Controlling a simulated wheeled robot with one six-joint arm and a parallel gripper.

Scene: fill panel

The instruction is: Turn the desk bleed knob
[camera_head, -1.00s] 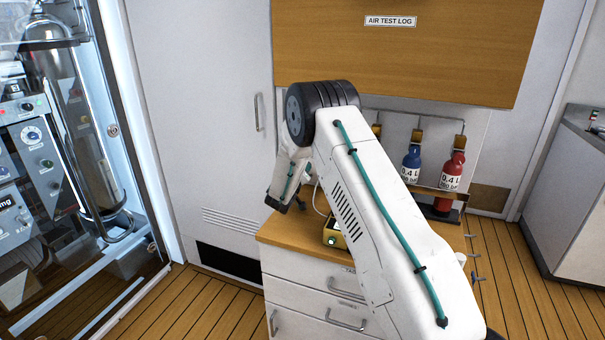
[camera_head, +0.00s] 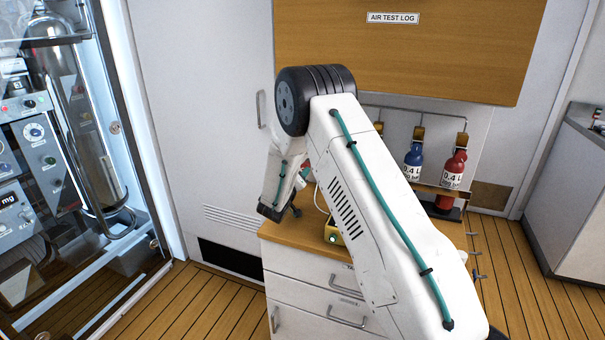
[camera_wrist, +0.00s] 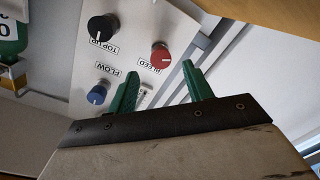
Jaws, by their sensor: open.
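The red bleed knob (camera_wrist: 160,56), labelled BLEED, sits on a light panel (camera_wrist: 140,25) in the wrist view. A black knob (camera_wrist: 103,27) labelled TOP UP and a blue knob (camera_wrist: 98,94) labelled FLOW are on the same panel. My gripper (camera_wrist: 160,70) is open, with its two green fingers pointing toward the panel. The red knob appears just beyond the gap between the fingertips; I cannot tell the exact distance. Nothing is seen between the fingers. In the head view my arm hides the panel and most of the desk top (camera_head: 285,232).
A blue bottle (camera_head: 413,160) and a red bottle (camera_head: 454,170) hang at the right. A wooden cabinet (camera_head: 400,60) is above the desk. A glass-fronted cabinet (camera_head: 110,130) stands at left.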

